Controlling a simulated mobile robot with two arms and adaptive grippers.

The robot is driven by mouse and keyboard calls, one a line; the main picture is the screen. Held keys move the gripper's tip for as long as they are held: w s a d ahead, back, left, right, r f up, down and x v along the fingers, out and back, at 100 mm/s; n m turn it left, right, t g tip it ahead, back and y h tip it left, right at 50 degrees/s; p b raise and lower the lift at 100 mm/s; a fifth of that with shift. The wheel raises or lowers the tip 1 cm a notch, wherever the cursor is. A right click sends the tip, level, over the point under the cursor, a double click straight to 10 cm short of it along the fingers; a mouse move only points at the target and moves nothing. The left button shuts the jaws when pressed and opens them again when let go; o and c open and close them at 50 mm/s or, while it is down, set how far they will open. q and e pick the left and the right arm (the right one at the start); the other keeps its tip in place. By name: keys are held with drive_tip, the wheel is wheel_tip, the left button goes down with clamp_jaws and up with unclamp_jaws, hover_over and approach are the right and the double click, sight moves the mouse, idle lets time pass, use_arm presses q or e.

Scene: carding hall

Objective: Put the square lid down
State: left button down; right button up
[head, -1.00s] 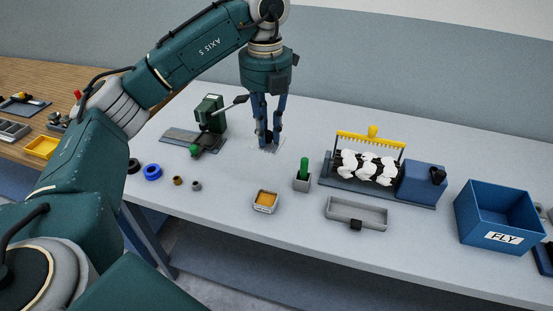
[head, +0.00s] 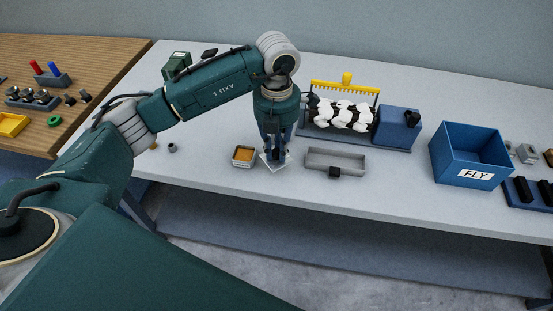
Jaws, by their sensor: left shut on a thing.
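My left gripper (head: 275,155) points straight down over the white table and is shut on the square lid (head: 284,165). The lid is a thin, pale plate, and the fingers cover its middle. Its corners show around the fingertips. I cannot tell whether it touches the table. A small square tin (head: 243,164) with orange contents stands open just left of the lid. My right gripper is not in view.
A grey tray (head: 335,166) lies close on the right. Behind it stands a yellow-toothed comb rig (head: 345,87) with black and white fluff, beside a blue block (head: 397,128). A blue FLY bin (head: 470,157) is farther right. The table's front strip is bare.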

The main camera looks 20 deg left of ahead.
sight(276, 160)
use_arm(q)
wheel_tip(276, 160, down, 5)
drive_tip(key=shift+f+p, duration=0.1)
drive_tip(key=shift+p, duration=0.45)
drive_tip(key=shift+f, duration=0.25)
drive_tip(key=shift+f, duration=0.2)
drive_tip(key=c, duration=1.6)
unclamp_jaws()
drive_tip(key=shift+r, duration=0.1)
